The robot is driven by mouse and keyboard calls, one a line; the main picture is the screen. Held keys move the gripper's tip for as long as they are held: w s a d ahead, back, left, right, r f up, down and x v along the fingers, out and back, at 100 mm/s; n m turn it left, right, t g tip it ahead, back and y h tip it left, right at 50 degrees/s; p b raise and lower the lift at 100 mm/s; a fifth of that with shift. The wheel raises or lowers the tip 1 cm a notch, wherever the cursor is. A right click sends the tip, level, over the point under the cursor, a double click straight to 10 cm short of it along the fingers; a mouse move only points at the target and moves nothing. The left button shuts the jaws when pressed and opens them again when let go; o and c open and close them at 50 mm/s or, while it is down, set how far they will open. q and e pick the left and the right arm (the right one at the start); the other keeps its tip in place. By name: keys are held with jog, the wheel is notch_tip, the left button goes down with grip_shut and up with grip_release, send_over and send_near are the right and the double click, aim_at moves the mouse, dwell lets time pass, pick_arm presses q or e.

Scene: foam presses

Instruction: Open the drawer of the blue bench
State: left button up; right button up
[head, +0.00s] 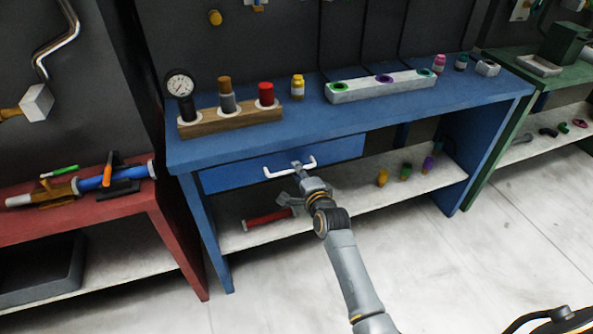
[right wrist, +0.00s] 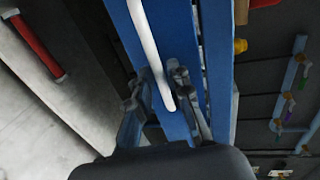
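The blue bench (head: 330,130) stands in the middle of the head view. Its blue drawer front (head: 232,175) sits under the tabletop and looks shut. A white bar handle (head: 281,172) is on the drawer front; it also shows in the right wrist view (right wrist: 149,45). My right gripper (head: 298,178) is at the handle. In the right wrist view my right gripper (right wrist: 163,82) has its fingers apart, one on each side of the handle's end, with gaps visible. Whether a finger touches the handle I cannot tell. My left gripper is not in view.
A wooden block (head: 232,122) with a gauge and cylinders and a white tray (head: 381,86) stand on the bench top. The lower shelf (head: 340,190) holds a red cylinder (head: 268,219) and small bottles. A red bench (head: 165,225) is left, a green one (head: 556,78) right.

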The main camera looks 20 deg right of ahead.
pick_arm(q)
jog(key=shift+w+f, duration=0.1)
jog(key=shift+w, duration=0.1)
pick_arm(e)
jog(key=shift+x, duration=0.85)
grip_shut()
